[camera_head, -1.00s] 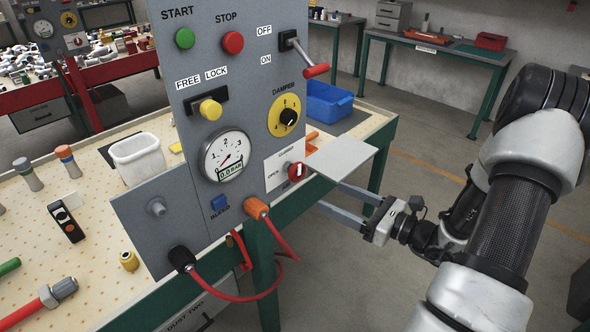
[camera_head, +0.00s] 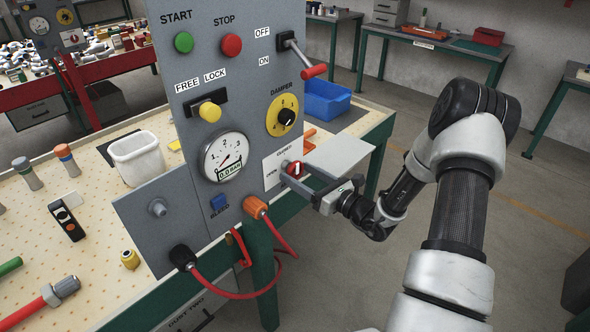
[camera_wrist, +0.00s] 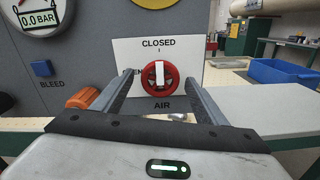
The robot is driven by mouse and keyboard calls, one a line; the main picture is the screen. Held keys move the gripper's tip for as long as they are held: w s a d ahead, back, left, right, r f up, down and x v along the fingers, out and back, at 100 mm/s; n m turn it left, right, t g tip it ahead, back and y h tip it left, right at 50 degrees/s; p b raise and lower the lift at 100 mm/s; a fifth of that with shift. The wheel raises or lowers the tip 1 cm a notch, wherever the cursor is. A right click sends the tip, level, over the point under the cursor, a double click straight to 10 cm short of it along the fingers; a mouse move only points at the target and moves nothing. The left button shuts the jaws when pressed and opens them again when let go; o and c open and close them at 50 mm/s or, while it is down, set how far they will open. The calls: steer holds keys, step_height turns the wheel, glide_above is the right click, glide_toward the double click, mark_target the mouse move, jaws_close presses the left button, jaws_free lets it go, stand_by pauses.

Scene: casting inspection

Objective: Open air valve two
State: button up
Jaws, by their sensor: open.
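The air valve is a red round knob (camera_head: 295,169) with a white bar, on a white plate low on the right of the grey panel. In the wrist view the knob (camera_wrist: 160,75) has its white bar upright, pointing to CLOSED, above the word AIR. In the head view OPEN is at the plate's left. My gripper (camera_wrist: 161,84) is open, with one finger toward each side of the knob. Its fingertips (camera_head: 302,181) are close to the plate in the head view. I cannot tell whether they touch the knob.
The grey panel (camera_head: 208,125) also carries a damper dial (camera_head: 285,116), a gauge reading 0.0 bar (camera_head: 224,157) and a blue bleed button (camera_head: 218,202). An orange hose connector (camera_head: 256,207) is left of the valve. A pale shelf (camera_head: 345,153) juts out beside it. A blue bin (camera_head: 326,99) stands behind.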

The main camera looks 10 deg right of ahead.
steer(key=shift+x, duration=1.2)
steer(key=c, duration=1)
steer(key=shift+c, duration=0.2)
